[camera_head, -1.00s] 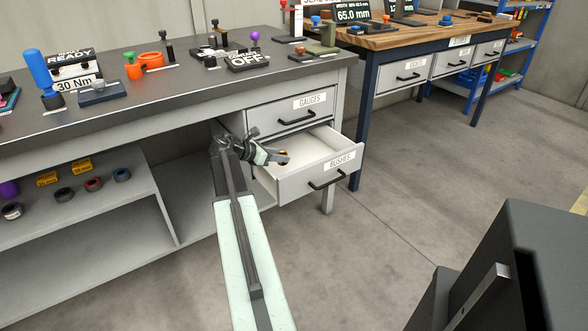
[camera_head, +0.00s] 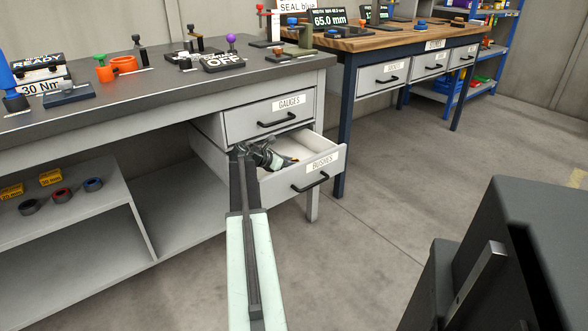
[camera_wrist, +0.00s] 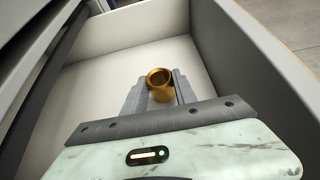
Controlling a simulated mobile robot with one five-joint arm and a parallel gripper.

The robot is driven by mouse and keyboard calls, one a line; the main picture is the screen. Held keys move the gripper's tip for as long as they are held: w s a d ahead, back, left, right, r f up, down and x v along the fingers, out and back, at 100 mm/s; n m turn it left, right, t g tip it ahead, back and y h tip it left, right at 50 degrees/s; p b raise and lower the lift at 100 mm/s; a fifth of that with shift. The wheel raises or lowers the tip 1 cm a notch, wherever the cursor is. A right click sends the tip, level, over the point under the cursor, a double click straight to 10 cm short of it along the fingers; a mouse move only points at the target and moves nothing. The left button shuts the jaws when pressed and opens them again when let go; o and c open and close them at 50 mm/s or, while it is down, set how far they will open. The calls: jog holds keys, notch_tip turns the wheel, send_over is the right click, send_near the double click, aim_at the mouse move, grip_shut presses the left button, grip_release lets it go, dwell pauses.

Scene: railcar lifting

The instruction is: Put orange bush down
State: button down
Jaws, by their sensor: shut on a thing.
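The orange bush (camera_wrist: 160,86) is a short hollow golden-orange ring between my fingers in the wrist view. My gripper (camera_wrist: 161,78) is shut on its sides. In the head view my gripper (camera_head: 287,162) reaches into the open drawer labelled BUSHES (camera_head: 325,174), and the bush is mostly hidden there. The pale drawer floor (camera_wrist: 106,72) lies under the bush and looks empty around it. I cannot tell whether the bush touches the floor.
The drawer's front wall (camera_wrist: 250,75) is close on the right in the wrist view. The shut GAUGES drawer (camera_head: 270,115) sits just above. The dark worktop (camera_head: 150,95) holds tools and signs. Several rings lie on the lower shelf (camera_head: 75,215) at left.

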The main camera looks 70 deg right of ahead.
jog(key=shift+s+d+f, duration=0.15)
jog(key=shift+d+f, duration=0.25)
jog(key=shift+f, duration=0.25)
jog(key=shift+r, duration=0.2)
jog(key=shift+f, duration=0.1)
jog(key=c, duration=1.4)
grip_release()
jog(key=shift+a+f, duration=0.1)
jog(key=o, duration=0.4)
